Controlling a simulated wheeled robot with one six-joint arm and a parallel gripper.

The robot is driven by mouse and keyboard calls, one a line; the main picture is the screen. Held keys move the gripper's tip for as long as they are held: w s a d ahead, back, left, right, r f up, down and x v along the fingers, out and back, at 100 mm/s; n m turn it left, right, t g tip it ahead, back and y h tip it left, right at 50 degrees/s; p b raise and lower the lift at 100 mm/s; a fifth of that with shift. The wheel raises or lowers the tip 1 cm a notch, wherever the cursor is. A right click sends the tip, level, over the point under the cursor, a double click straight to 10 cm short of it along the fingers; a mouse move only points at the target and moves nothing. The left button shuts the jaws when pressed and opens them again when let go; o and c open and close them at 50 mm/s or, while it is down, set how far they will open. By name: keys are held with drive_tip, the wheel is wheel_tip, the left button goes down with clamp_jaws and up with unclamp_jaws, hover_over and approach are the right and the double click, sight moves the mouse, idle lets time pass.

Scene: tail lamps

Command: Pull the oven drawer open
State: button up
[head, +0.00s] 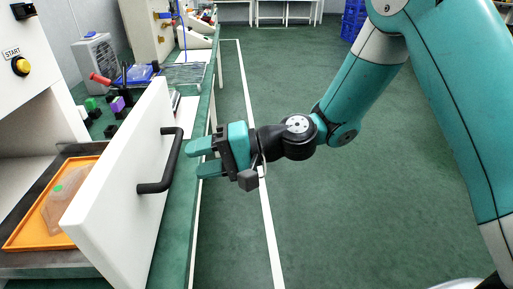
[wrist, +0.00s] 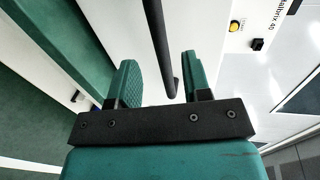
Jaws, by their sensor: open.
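The oven drawer (head: 124,195) stands pulled out, with its white front panel away from the oven body. An orange tray (head: 28,232) holding a brownish piece with a green dot lies inside it. The black bar handle (head: 174,162) is on the drawer's outer face. My gripper (head: 196,160) is open, just right of the handle and pointing at it. In the wrist view, the handle (wrist: 158,40) runs between the two spread fingers of my gripper (wrist: 160,66), with gaps on both sides. I cannot tell how deep it sits between them.
The white oven (head: 28,40) has a yellow START button (head: 21,66). A green bench (head: 178,245) runs under the drawer's right side. Farther back are a grey fan box (head: 96,58), small coloured blocks and a wire rack (head: 184,74). The green floor to the right is clear.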

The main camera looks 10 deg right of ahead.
drive_tip(key=v, duration=1.1)
drive_tip(key=shift+b, duration=0.3)
drive_tip(key=s+d+r+n+h+p, duration=0.3)
drive_tip(key=s+r+n+h+p, duration=0.1)
drive_tip(key=s, duration=0.4)
drive_tip(key=s+d+r+n+g+h+p, duration=0.1)
drive_tip(key=s+d+r+n+h+p, duration=0.2)
drive_tip(key=s+r+h, duration=0.4)
drive_tip(key=shift+s+n+p, duration=0.5)
drive_tip(key=shift+s+p, duration=0.45)
drive_tip(key=shift+s, duration=0.15)
drive_tip(key=shift+r, duration=0.15)
